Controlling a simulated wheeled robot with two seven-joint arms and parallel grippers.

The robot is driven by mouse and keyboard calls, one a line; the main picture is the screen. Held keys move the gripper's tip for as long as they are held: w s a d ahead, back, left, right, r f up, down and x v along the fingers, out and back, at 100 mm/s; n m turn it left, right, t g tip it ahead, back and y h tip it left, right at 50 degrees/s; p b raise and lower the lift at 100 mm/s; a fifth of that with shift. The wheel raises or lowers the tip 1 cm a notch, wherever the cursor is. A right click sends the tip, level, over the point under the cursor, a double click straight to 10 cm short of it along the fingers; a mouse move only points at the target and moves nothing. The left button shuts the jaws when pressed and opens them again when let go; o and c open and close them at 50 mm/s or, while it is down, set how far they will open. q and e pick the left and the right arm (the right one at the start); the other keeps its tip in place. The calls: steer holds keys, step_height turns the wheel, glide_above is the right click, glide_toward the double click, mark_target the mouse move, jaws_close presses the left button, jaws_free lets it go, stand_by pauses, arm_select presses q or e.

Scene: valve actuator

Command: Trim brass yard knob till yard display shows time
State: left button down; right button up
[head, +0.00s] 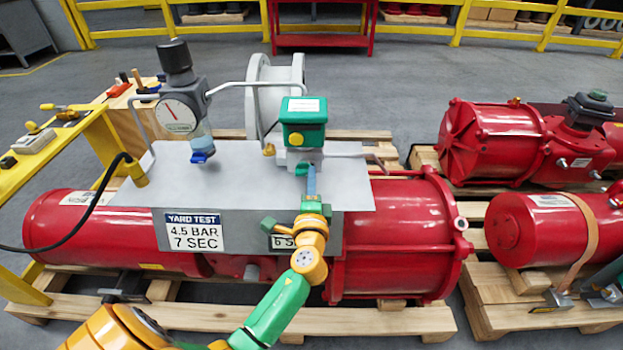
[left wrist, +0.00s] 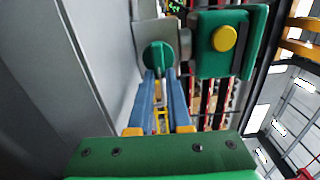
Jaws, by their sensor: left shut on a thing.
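A green box with a yellow button (head: 305,123) stands on the grey plate. Below it is a small green knob (head: 301,169), seen as a round disc in the left wrist view (left wrist: 158,57). My left gripper (head: 311,172) reaches up from the front, its blue fingers shut on this knob. A small brass-coloured knob (head: 269,150) sits just left of the box, apart from my fingers. A white sign (head: 195,231) reads "YARD TEST 4.5 BAR 7 SEC". A second label or display (head: 283,241) is mostly hidden behind my left gripper; only about "6 S" shows. My right gripper is not in view.
A gauge (head: 178,115) with a black-topped regulator stands on the plate's left part. The plate sits on a red actuator (head: 400,232) on a wooden pallet. More red actuators (head: 490,142) lie at right. A yellow bench with tools (head: 40,150) is at left.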

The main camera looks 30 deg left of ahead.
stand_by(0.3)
arm_select(q)
steer(key=c, duration=0.9)
jaws_free()
steer(key=shift+o, duration=0.2)
